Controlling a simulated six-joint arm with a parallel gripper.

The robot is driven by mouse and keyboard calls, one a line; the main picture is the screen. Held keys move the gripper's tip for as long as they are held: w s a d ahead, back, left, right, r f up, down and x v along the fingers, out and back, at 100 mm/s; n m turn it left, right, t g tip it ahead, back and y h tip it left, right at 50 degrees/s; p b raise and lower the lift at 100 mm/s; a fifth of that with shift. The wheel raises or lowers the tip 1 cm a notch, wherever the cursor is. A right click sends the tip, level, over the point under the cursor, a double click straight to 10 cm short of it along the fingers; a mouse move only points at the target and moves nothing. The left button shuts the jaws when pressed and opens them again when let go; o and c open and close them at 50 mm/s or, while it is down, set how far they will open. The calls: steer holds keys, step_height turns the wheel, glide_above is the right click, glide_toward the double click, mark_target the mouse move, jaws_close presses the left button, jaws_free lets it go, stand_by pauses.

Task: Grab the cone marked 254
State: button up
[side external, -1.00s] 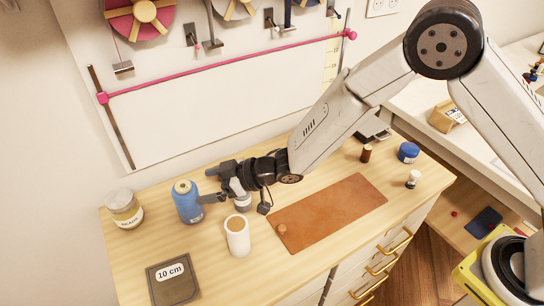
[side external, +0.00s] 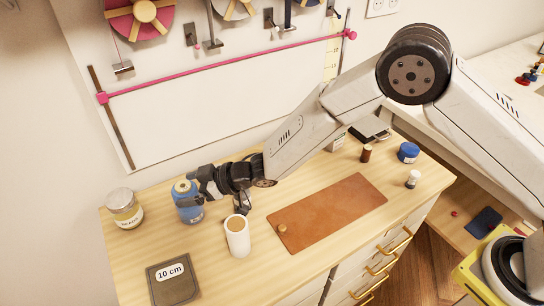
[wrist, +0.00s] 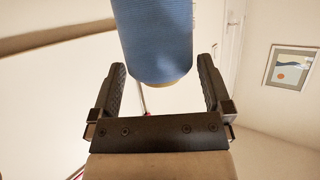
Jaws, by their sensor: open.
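A blue thread cone (side external: 188,213) stands upright on the wooden dresser top, left of centre, between a glass jar and a white spool. Its tan top shows, but I cannot read a number on it. My gripper (side external: 184,203) is at the cone, with its fingers at the cone's upper part. In the wrist view the blue cone (wrist: 155,40) lies in line with the gap between the fingers of my gripper (wrist: 160,88), which are spread on either side. I see space between the cone and each finger.
A dark "10 cm" pad (side external: 172,281) lies at the front left. A brown leather mat (side external: 330,213) lies right, with small bottles and a blue tub (side external: 408,152) beyond.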

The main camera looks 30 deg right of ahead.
steer(key=shift+x, duration=0.95)
steer(key=shift+c, duration=0.2)
steer(key=c, duration=1.2)
steer(key=shift+o, duration=0.2)
steer(key=shift+r, duration=0.1)
steer(key=shift+r, duration=0.6)
steer(key=s+d+r, duration=0.7)
steer(key=s+r, duration=0.4)
steer(key=s, duration=0.1)
steer(key=shift+d+r, duration=0.2)
steer(key=shift+r, duration=0.15)
